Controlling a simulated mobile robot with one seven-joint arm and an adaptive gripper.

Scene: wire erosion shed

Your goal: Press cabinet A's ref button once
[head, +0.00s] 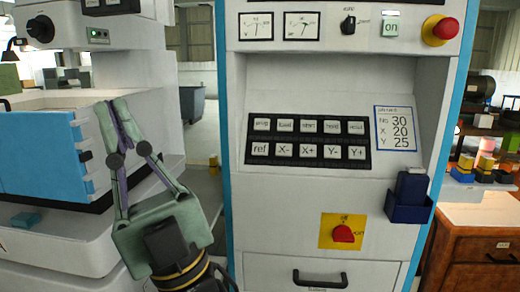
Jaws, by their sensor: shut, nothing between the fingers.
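The control cabinet (300,210) with blue side edges stands in the middle of the head view. Its black keypad (308,139) sits on the sloped panel and has two rows of pale keys. The ref button (259,149) is the leftmost key of the lower row, beside X-. My gripper (113,103) is shut and empty, pointing up. It is left of the cabinet and clear of the keypad in the picture, in front of the white machine. No letter naming the cabinet shows on the visible part of its front.
A red knob (343,233) on a yellow plate is below the keypad. A dark blue holder (408,207) juts out at lower right. The white machine (130,70) with a blue door stands left.

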